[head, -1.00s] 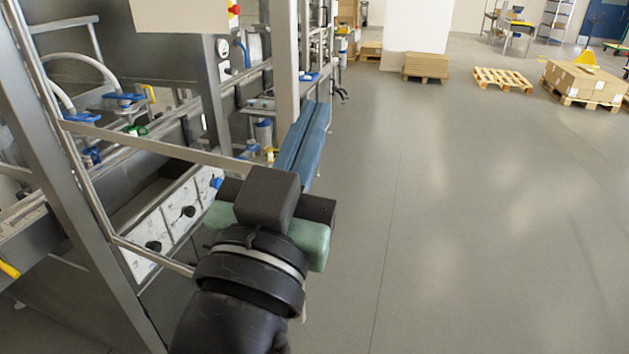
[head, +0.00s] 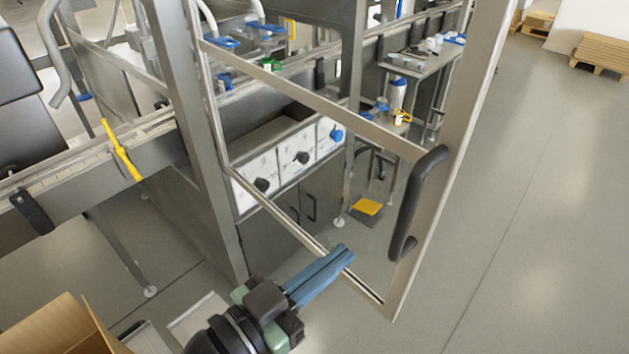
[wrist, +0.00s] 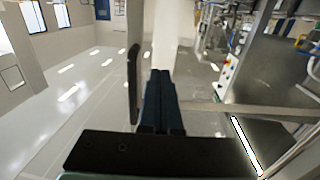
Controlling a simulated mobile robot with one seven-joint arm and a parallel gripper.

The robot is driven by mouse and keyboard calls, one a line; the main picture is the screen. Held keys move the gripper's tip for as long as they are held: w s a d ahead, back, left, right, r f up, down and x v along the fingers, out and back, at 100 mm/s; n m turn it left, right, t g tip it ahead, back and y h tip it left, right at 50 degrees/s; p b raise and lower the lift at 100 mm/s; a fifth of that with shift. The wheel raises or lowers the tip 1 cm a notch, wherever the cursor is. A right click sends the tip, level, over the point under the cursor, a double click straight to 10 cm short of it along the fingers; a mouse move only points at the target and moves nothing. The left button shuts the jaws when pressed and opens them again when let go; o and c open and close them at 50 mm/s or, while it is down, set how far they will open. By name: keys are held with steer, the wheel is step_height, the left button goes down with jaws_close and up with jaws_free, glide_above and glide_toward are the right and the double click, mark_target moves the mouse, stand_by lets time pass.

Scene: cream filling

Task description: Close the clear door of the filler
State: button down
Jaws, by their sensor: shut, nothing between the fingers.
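The filler's clear door (head: 455,120) stands open in the head view, swung out from the machine, with a metal frame and a see-through pane. Its black handle (head: 412,205) is on the free-edge post. My gripper (head: 340,258), with blue fingers, is shut and empty. In the head view its tips overlap the door's lower rail, left of and below the handle; I cannot tell whether they touch the door. In the wrist view the handle (wrist: 133,80) is just left of my fingers (wrist: 160,78), and a door rail (wrist: 250,109) extends to the right.
The filler's body (head: 290,170) is behind the door. A conveyor (head: 90,170) with a yellow lever (head: 121,150) is at left. An open cardboard box (head: 55,330) is at the lower left. The floor to the right is clear up to stacked pallets (head: 603,52).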

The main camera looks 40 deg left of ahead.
mark_target(391, 215)
steer(key=w, duration=0.2)
steer(key=w+p, duration=0.1)
steer(key=w, duration=0.2)
steer(key=w+d+p, duration=0.1)
steer(key=w, duration=0.2)
steer(key=shift+w, duration=0.2)
steer(key=shift+w, duration=0.1)
